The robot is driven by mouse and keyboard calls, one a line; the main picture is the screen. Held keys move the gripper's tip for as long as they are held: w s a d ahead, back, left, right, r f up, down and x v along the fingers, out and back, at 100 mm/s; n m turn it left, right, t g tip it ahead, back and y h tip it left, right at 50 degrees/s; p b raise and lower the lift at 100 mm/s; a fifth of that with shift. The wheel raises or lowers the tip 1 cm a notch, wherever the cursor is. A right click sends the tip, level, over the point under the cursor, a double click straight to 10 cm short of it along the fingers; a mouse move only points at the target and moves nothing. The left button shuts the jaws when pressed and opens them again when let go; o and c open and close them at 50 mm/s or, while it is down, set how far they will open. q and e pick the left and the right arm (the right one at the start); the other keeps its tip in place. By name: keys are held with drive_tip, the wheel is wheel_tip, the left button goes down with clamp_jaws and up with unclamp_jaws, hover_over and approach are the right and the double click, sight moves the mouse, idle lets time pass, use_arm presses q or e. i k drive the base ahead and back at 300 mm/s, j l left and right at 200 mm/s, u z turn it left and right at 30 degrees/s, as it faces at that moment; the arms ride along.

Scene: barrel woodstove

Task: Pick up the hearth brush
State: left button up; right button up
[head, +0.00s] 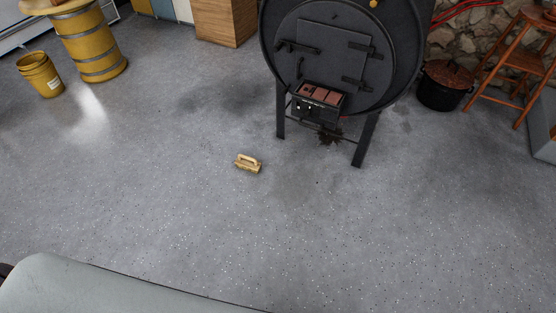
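The hearth brush (247,163) appears to be the small yellow-tan block with a raised handle. It lies on the grey speckled floor, left of and in front of the black barrel woodstove (341,55). Its handle faces up, and its bristles cannot be made out. Nothing touches it. Neither of my grippers is in view.
The stove's front leg (365,141) stands right of the brush. A yellow bucket (40,74) and yellow barrel (90,45) stand far left. A black pot (443,86) and wooden stool (520,62) stand at right. The floor around the brush is clear.

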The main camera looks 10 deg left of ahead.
sight(248, 162)
drive_tip(key=i+j+z, duration=0.4)
drive_tip(key=j, duration=0.2)
drive_tip(key=i+j+z, duration=0.2)
drive_tip(key=j+z, duration=0.2)
drive_tip(key=j, duration=0.25)
drive_tip(key=i+j+z, duration=0.2)
drive_tip(key=j, duration=0.2)
